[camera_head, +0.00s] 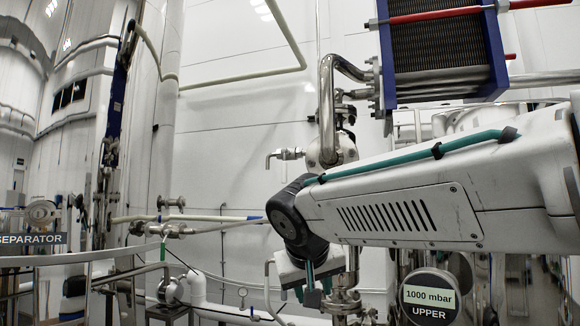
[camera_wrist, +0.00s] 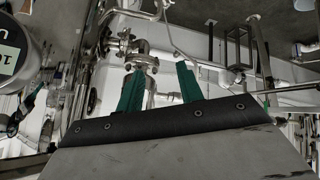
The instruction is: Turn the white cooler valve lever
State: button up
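I cannot make out the white cooler valve lever for certain in either view. In the head view, the blue-framed finned unit (camera_head: 440,50) hangs at upper right, with a steel pipe (camera_head: 326,100) bending down from its left side. A small side fitting (camera_head: 285,154) sticks out left of that pipe. My gripper (camera_head: 312,290) points downward below my white arm, in front of pipework. In the wrist view my gripper (camera_wrist: 158,80) has its two green fingers apart with nothing held between them. Steel pipe fittings (camera_wrist: 140,58) show beyond the fingers.
A round gauge (camera_head: 429,297) reading 1000 mbar, marked UPPER, stands right of my gripper; part of it shows in the wrist view (camera_wrist: 10,50). A SEPARATOR sign (camera_head: 32,239) is at far left. Horizontal pipes (camera_head: 190,218) run left of my arm.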

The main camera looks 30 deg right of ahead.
jog(key=w+d+r+m+t+h, duration=0.1)
jog(key=w+d+r+t+h, duration=0.1)
jog(key=w+r, duration=0.45)
jog(key=w+d+r+m+t+h, duration=0.1)
jog(key=w+d+r+t, duration=0.15)
jog(key=w+r, duration=0.45)
jog(key=m+t+h, duration=0.2)
jog(key=t+h, duration=0.1)
send_near(284, 164)
jog(key=x, duration=1)
jog(key=shift+w+d, duration=0.15)
jog(key=shift+w+d+r, duration=0.1)
jog(key=shift+w+d, duration=0.1)
jog(key=shift+w, duration=0.1)
grip_shut()
